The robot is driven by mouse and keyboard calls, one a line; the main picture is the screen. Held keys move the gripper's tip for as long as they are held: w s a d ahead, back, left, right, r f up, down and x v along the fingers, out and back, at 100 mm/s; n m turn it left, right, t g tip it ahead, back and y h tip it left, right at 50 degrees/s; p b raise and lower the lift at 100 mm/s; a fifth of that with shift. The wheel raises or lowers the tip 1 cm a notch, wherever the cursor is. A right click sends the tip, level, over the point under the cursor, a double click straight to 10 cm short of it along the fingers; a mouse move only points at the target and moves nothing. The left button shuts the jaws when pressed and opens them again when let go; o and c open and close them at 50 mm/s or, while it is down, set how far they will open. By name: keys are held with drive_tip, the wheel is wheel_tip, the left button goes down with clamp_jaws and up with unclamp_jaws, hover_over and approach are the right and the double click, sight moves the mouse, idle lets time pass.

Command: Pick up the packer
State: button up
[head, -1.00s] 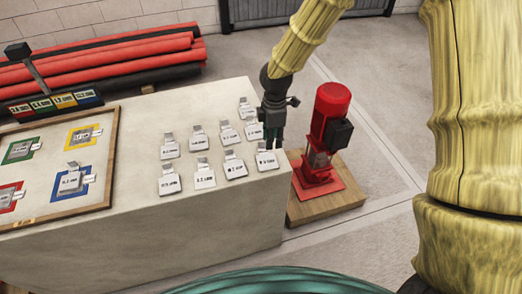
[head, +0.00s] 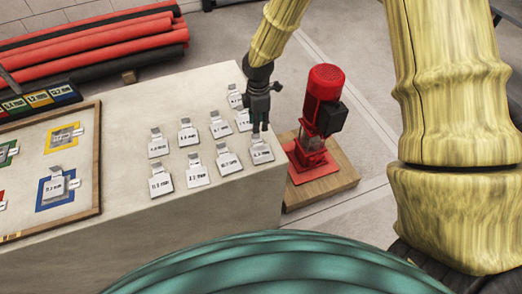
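My gripper (head: 261,128) points down at the right end of the near row, right above or at the tab of the end packer (head: 261,152). I cannot tell whether it touches that packer. The fingertips are small and dark, and the gap between them is unclear. Beside this packer in the near row lie others, such as one packer (head: 228,162) and another packer (head: 198,175). My gripper partly covers the packers behind it.
A red pump (head: 322,110) on a wooden base (head: 335,183) stands close right of the table. A framed board (head: 97,165) with coloured squares and a packer on the blue square lies at left. Red and black pipes (head: 100,50) lie behind the table.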

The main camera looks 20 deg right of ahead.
sight(260, 147)
drive_tip(key=shift+s+a+f, duration=0.1)
drive_tip(key=shift+a+f, duration=0.1)
drive_tip(key=shift+f, duration=0.1)
drive_tip(key=shift+a+f+p, duration=0.2)
drive_tip(key=shift+f+p, duration=0.1)
drive_tip(key=shift+f, duration=0.85)
drive_tip(key=shift+a+f+p, duration=0.2)
drive_tip(key=shift+f+p, duration=0.05)
drive_tip(key=shift+f, duration=0.9)
clamp_jaws()
